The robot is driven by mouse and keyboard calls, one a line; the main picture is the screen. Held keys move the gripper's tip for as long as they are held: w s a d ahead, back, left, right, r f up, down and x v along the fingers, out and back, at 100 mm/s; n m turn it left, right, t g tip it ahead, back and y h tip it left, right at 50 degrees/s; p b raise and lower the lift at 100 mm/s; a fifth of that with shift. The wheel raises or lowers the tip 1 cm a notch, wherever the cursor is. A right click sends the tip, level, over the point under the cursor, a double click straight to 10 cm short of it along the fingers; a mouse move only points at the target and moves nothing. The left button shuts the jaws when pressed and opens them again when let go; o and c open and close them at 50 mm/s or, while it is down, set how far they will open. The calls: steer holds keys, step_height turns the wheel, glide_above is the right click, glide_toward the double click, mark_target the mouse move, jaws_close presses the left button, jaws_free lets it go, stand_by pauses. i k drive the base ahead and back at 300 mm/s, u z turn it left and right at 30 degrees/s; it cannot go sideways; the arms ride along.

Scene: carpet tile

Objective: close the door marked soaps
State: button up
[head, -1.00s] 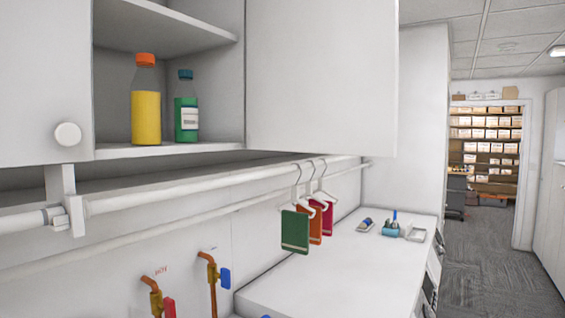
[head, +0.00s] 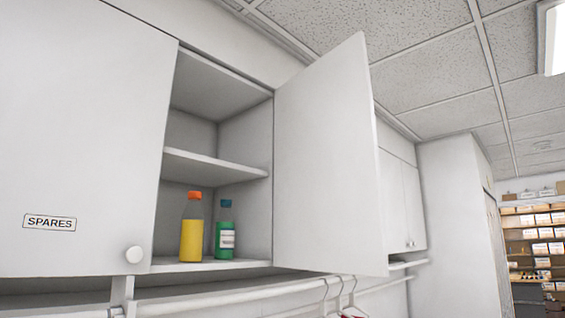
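A white cupboard door (head: 328,165) stands swung open in the head view, hinged on the right side of an open compartment. I see its inner face, and no soaps label shows on it. The open compartment (head: 245,165) holds a yellow bottle with an orange cap (head: 191,232) and a green bottle with a teal cap (head: 225,235) on its bottom board. A shut door marked SPARES (head: 85,130) with a round white knob (head: 134,254) is to the left. My gripper is not in view.
A white rail (head: 230,292) runs under the cupboards, with several hangers (head: 339,292) on it. Further shut cupboards (head: 402,200) and a tall white unit (head: 455,220) stand beyond the open door. Stocked shelves (head: 535,245) show at far right.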

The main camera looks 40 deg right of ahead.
mark_target(330, 214)
steer(key=u, duration=3.1)
steer(key=k, duration=2.35)
steer(key=z, duration=2.2)
